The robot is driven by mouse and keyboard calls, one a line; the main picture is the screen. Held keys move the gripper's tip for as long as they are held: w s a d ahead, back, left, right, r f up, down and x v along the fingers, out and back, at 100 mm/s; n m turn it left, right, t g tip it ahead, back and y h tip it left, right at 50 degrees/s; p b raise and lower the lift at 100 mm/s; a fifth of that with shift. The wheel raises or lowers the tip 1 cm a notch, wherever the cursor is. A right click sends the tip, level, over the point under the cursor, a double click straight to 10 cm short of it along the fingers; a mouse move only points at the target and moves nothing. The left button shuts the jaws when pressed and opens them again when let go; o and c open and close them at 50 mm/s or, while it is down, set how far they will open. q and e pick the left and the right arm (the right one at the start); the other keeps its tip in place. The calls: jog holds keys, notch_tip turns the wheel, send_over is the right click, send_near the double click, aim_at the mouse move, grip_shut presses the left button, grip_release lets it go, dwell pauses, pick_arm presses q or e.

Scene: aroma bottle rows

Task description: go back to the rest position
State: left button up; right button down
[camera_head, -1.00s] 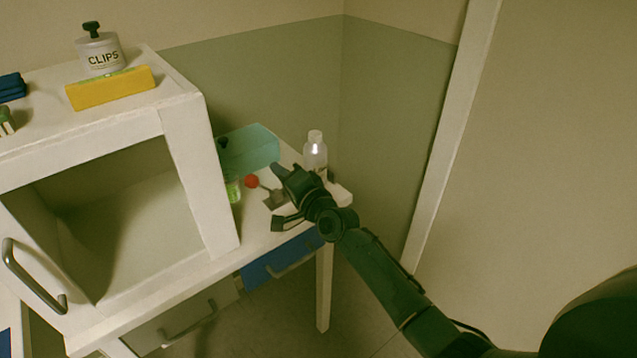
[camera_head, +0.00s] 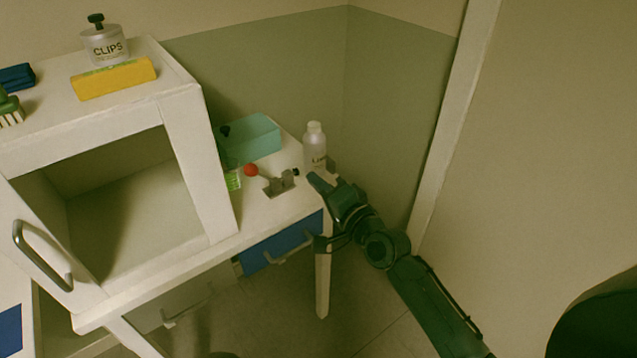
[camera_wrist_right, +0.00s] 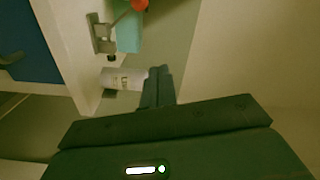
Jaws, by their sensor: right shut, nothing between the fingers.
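My right gripper (camera_head: 314,181) is at the right end of the white table, in front of the clear white-capped bottle (camera_head: 315,150). In the right wrist view its two fingers (camera_wrist_right: 158,84) lie together with nothing between them. That view also shows the bottle (camera_wrist_right: 122,78) close beside the fingertips; whether they touch it I cannot tell. The bottle stands upright in the head view. My left gripper is not in view.
On the table are a red-knobbed lever clamp (camera_head: 280,184), a teal box (camera_head: 254,137) and a glass with green contents (camera_head: 232,176). An open white cabinet (camera_head: 190,165) stands left, with a clips jar (camera_head: 104,46) and yellow block (camera_head: 114,79) on top. Free room lies right of the table.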

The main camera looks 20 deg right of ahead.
dwell(0.4)
jog(key=s+f+n+g+h+p, duration=0.1)
jog(key=s+f+n, duration=0.3)
jog(key=s, duration=0.4)
jog(key=s+f+n+g+h, duration=0.1)
jog(key=s+f+n+g, duration=0.2)
jog(key=s+f, duration=0.3)
jog(key=s+f+n+g+p, duration=0.1)
jog(key=s+f+n, duration=0.4)
jog(key=s, duration=0.5)
jog(key=shift+s+a+n+g+h+p, duration=0.15)
jog(key=shift+a+n+g+h+p, duration=0.15)
jog(key=shift+a+n+g+h, duration=0.25)
jog(key=shift+d, duration=0.1)
